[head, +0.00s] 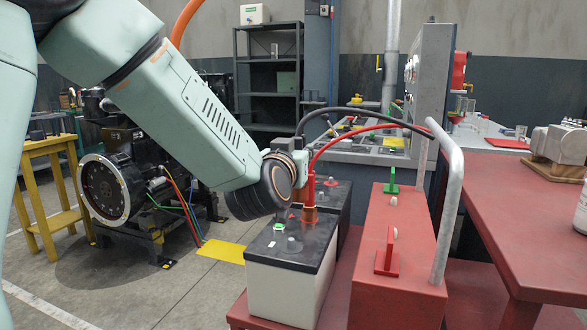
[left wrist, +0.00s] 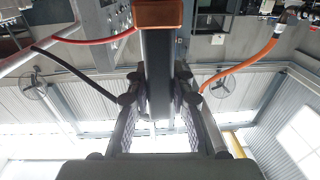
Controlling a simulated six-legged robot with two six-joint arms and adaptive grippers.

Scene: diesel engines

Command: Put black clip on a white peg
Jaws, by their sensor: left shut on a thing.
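My left gripper (head: 292,158) is mostly hidden behind its own round wrist in the head view, above the battery. In the left wrist view its two fingers (left wrist: 157,88) are shut on a dark upright bar, which looks like the black clip (left wrist: 157,60), with a copper-brown end at the top. A black cable (head: 352,110) runs from the gripper to the right. White pegs (head: 394,201) (head: 395,233) stand on the red box, by a green bracket (head: 391,182) and a red bracket (head: 387,262). The held clip is apart from both pegs. My right gripper is not in view.
A black-topped white battery (head: 284,284) stands below my wrist. A red clip (head: 310,199) with a red cable (head: 360,131) sits on it. A grey bent rail (head: 449,210) rises beside the red box (head: 367,305). A red table (head: 522,215) is at the right.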

